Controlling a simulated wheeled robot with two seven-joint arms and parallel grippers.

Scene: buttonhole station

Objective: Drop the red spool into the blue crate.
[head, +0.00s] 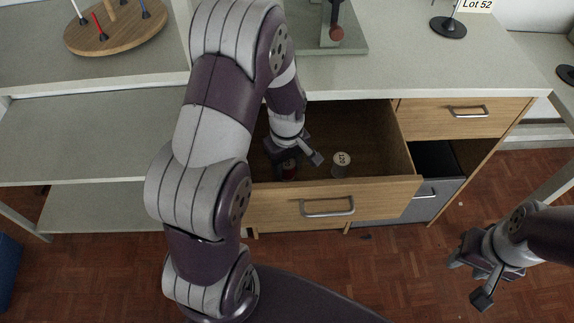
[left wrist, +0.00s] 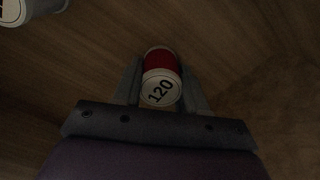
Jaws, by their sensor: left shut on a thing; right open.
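The red spool (left wrist: 160,62) shows in the left wrist view with a white end marked "120". It lies between the two fingers of my left gripper (left wrist: 162,88), which is shut on it. In the head view my left gripper (head: 292,163) reaches down into the open drawer, and only a bit of the red spool (head: 289,174) shows beneath it. My right gripper (head: 467,282) is open and empty, over the floor at the right. A blue container (head: 8,272), probably the blue crate, is cut off at the left edge; its inside is hidden.
The wooden drawer (head: 275,208) stands open, its walls around my left gripper. A pale spool (head: 341,165) stands in it to the right of my gripper. Shelves (head: 100,205) lie between the drawer and the blue container. The counter (head: 430,72) is above the drawer.

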